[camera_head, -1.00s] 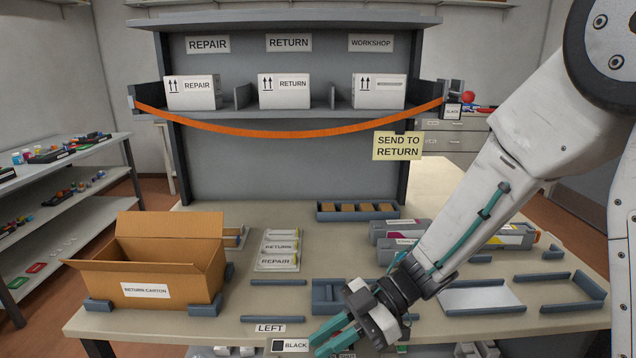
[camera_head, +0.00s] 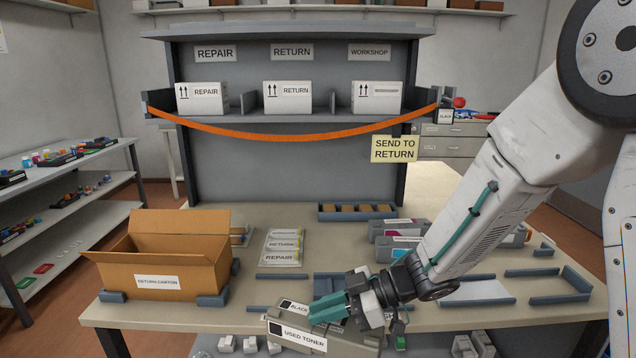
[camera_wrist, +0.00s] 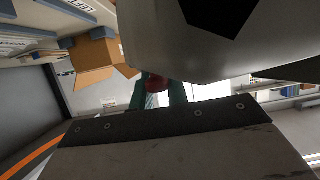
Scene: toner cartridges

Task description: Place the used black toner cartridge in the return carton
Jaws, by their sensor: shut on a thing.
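The used black toner cartridge (camera_head: 290,332) is a grey block with labels reading "USED TONER" and "BLACK", low in the head view at the table's front edge. My gripper (camera_head: 327,308) has teal fingers and is shut on it near its upper side. In the wrist view, my gripper (camera_wrist: 160,90) shows only partly, and the cartridge's shape is hard to make out there. The return carton (camera_head: 155,285), an open brown box with raised flaps and a "RETURN-CARTON" label, stands on the table's left side, left of my gripper. The carton also shows in the wrist view (camera_wrist: 95,60).
Grey corner holders (camera_head: 211,300) sit at the carton's base. A low grey tray (camera_head: 357,212) stands behind. More toner cartridges (camera_head: 390,230) lie right of centre, partly behind my arm. Label cards (camera_head: 283,246) lie between carton and arm. An orange strap (camera_head: 290,137) hangs across the shelf.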

